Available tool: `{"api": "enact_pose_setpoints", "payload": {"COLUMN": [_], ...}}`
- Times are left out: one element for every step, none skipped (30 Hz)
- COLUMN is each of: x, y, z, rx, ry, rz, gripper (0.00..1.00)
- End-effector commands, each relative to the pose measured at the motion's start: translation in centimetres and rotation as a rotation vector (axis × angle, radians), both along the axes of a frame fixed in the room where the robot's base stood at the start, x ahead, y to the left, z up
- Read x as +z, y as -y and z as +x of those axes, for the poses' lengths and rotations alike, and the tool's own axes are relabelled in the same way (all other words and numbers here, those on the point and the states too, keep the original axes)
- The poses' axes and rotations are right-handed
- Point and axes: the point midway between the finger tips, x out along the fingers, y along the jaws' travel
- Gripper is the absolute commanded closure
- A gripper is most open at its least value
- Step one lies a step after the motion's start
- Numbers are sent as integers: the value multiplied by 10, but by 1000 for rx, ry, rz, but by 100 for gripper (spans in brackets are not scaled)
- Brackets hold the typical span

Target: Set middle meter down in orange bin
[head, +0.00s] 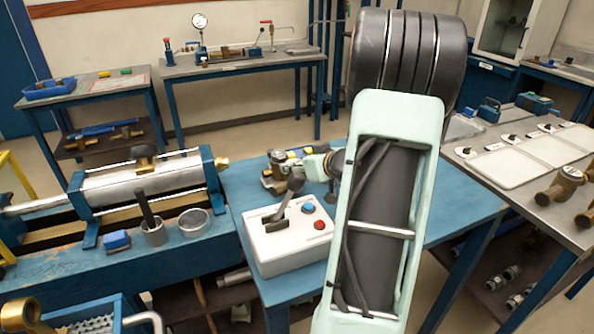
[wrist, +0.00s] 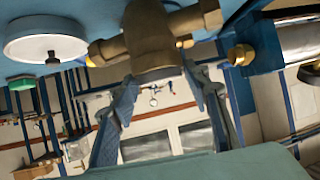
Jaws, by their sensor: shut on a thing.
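A brass meter (wrist: 150,40) with pipe ends on both sides fills the top middle of the wrist view. My gripper (wrist: 160,74) is shut on it, with one finger on each side of its body. In the head view the meter (head: 271,178) is over the blue bench, behind the white control box, with my gripper (head: 318,166) at its right. I cannot tell whether it touches the bench top. My arm hides part of the bench. No orange bin shows in either view.
The white control box (head: 287,235) with a lever and buttons stands in front. A clamped silver cylinder (head: 145,185) is at left. Brass meters (head: 562,187) and white trays (head: 500,170) are on the right table. A white round thing (wrist: 45,40) is beside the meter.

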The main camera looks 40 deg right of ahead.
Motion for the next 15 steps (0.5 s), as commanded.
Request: {"api": "enact_pose_setpoints", "payload": {"x": [-5,-9,-13,-15,-17,-18,-19,-19,-19,-19,-19,-19,-21,-21,-21], "y": [0,0,0,0,0,0,0,0,0,0,0,0,0,0,0], "z": [1,1,1,1,1,1,1,1,1,1,1,1,0,0,0], "rx": [0,1,1,1,1,1,0,0,0,1,1,1,0,0,0], "ry": [3,3,4,3,4,4,5,5,5,5,5,5,0,0,0], "rz": [3,3,2,2,0,0,-1,-1,-1,-2,-2,-2,0,0,0], "gripper": [100,100,100,100,100,100,100,100,100,100,100,100,56,52,48]}}
